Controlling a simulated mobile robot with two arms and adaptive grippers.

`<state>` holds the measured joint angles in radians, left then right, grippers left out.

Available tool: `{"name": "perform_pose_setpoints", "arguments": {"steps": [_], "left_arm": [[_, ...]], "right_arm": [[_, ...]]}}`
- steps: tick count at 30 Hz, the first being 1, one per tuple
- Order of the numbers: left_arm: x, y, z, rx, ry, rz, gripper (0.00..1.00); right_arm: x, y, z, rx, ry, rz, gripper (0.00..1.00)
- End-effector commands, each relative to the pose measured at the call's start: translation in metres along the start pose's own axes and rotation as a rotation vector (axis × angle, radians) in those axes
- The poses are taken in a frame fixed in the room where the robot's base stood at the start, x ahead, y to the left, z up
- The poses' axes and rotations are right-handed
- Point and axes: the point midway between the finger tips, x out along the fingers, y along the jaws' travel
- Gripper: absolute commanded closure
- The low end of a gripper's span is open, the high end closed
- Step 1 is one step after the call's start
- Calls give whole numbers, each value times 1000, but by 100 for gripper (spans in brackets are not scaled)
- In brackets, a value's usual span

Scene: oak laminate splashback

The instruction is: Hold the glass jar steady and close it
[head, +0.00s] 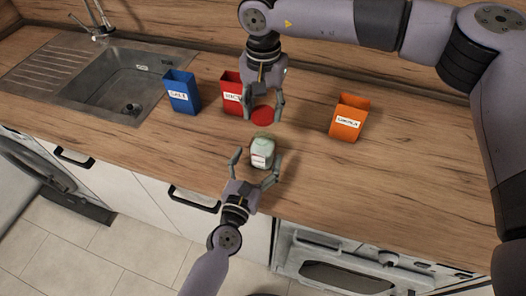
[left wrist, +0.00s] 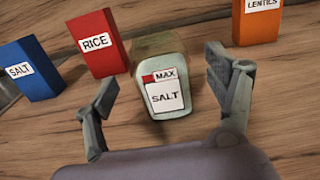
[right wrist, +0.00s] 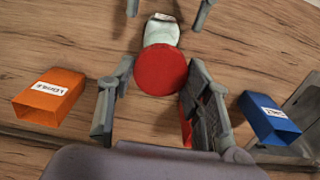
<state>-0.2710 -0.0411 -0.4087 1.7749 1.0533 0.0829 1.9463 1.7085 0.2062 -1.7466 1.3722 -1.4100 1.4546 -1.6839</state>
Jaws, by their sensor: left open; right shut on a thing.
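The glass jar (head: 262,152) stands upright on the worktop, with a white label reading "MAX SALT" in the left wrist view (left wrist: 166,95). My left gripper (head: 255,170) is open, its fingers on either side of the jar with gaps showing. My right gripper (head: 263,104) is shut on the red round lid (head: 263,115). In the right wrist view the lid (right wrist: 161,72) sits between its fingers, covering part of the jar (right wrist: 162,30) behind. In the head view the lid is above the jar in the picture, apart from it.
A blue salt box (head: 182,92), a red rice box (head: 232,92) and an orange lentils box (head: 349,118) stand on the worktop. A sink (head: 110,80) is at the left. The worktop (head: 420,180) right of the jar is clear.

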Motion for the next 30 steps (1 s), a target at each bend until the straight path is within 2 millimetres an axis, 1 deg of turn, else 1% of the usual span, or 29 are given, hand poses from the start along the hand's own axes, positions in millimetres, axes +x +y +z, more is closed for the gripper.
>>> {"name": "perform_pose_setpoints", "arguments": {"steps": [1, 3, 6, 10, 14, 21, 30], "left_arm": [[11, 0, 1, -1, -2, 2, 22], [22, 0, 1, -1, -1, 0, 22], [34, 0, 0, 0, 0, 1, 22], [45, 0, 0, -1, 0, 0, 22], [48, 0, 0, 0, 1, 0, 22], [48, 0, 0, 0, 1, 0, 22], [48, 0, 0, 0, 1, 0, 41]], "right_arm": [[0, 0, 0, 0, 0, 0, 72], [0, 0, 0, 0, 0, 0, 72], [0, 0, 0, 0, 0, 0, 72], [0, 0, 0, 0, 0, 0, 72], [0, 0, 0, 0, 0, 0, 72], [0, 0, 0, 0, 0, 0, 72], [0, 0, 0, 0, 0, 0, 72]]}}
